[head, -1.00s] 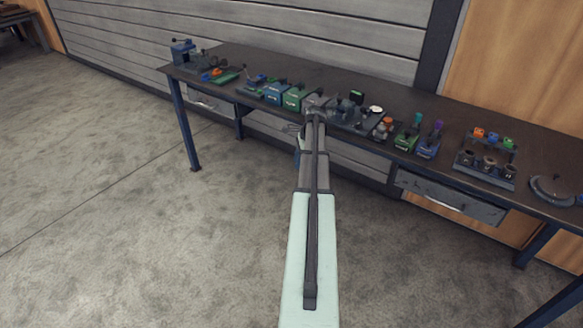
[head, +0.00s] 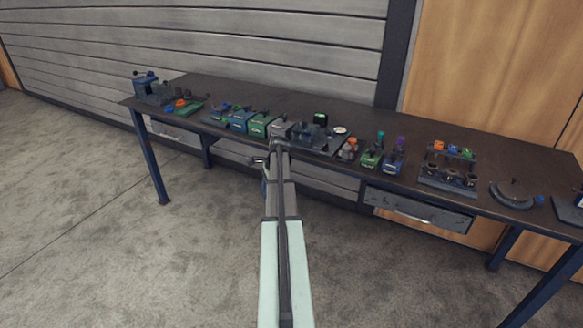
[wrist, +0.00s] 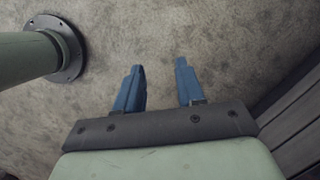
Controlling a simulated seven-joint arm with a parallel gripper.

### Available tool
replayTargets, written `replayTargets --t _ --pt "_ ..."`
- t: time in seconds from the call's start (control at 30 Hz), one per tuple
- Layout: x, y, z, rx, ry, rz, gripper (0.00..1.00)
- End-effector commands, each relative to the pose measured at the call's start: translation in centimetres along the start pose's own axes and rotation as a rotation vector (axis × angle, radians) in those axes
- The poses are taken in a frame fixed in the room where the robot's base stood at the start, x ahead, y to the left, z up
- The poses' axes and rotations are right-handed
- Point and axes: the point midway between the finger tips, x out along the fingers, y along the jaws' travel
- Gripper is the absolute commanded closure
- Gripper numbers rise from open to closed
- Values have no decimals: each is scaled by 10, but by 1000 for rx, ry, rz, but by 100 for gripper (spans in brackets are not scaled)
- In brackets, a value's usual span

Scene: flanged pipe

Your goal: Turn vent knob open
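My gripper (wrist: 159,66) shows in the wrist view with its two blue fingers apart and nothing between them. Bare floor lies beyond the fingertips. Small fixtures stand in a row along the bench. I cannot tell which one carries the vent knob. A round grey dial-like fixture (head: 513,193) with a blue piece stands toward the right. A small fixture with an orange top (head: 350,147) stands near the middle.
Green and blue boxes (head: 262,125) stand left of the bench's middle. A rack with orange, blue and green tops (head: 449,168) stands to the right. A drawer (head: 418,210) hangs under the bench. The floor in front is clear.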

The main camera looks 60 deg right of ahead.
Motion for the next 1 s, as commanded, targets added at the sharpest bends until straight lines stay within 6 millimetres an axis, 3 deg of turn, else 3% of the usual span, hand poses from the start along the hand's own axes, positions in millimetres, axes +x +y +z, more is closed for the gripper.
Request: replayTargets --t 0.3,0.5,0.8,1.0 --pt "-134 -17 -38 38 58 -155 62" --pt "-205 -18 -63 52 155 -220 62" --pt "-294 -18 -96 -80 376 -262 62" --pt "-315 -18 -119 -292 541 -189 62"
